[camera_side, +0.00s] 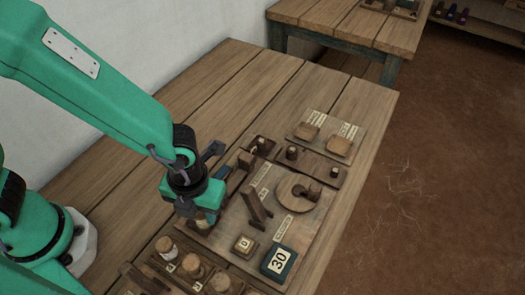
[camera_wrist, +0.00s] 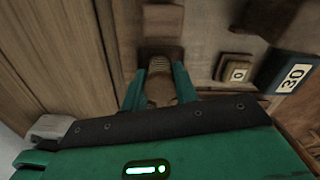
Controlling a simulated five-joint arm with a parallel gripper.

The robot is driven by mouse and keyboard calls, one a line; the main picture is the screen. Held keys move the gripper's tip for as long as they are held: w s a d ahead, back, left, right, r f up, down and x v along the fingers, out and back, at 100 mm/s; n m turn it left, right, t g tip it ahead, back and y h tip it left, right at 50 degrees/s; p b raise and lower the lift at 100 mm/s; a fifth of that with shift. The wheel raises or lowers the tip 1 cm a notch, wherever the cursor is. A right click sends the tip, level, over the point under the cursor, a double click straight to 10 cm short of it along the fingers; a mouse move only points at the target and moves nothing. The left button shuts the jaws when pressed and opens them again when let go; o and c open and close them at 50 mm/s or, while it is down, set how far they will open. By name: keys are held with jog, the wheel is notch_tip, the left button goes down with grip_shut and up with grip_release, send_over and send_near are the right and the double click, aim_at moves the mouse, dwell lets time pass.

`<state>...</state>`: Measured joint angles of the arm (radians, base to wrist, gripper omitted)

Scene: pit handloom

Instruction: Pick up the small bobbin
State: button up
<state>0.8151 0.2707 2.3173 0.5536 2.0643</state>
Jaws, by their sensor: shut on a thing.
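My gripper (camera_side: 205,212) is at the left edge of the board on the bench, low down. In the wrist view its two green fingers (camera_wrist: 160,85) are closed on a small brown, rounded piece (camera_wrist: 159,92), which I take to be the small bobbin. The fingers cover its sides. In the side view only a little of it shows below the jaws, and I cannot tell whether it touches the board.
Several capped, spool-like pieces (camera_side: 193,265) stand in a rack left of the board. The board carries a round wooden disc (camera_side: 298,193), an upright wooden lever (camera_side: 254,204), a "0" block (camera_side: 244,246) and a "30" block (camera_side: 279,262).

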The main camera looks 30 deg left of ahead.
jog(key=shift+r, duration=0.1)
jog(key=shift+r, duration=4.9)
jog(key=shift+w, duration=0.1)
jog(key=w+d, duration=0.6)
jog(key=w, duration=0.6)
jog(key=w+d, duration=0.7)
jog(key=w, duration=0.5)
jog(key=shift+w+d+r, duration=0.2)
jog(key=shift+w+r, duration=0.15)
jog(key=shift+w, duration=0.05)
jog(key=w+a+f, duration=0.2)
jog(key=w, duration=0.1)
jog(key=w+a+f, duration=0.2)
jog(key=w, duration=0.1)
jog(key=w+a+f, duration=0.2)
jog(key=w+f, duration=0.1)
jog(key=w, duration=0.1)
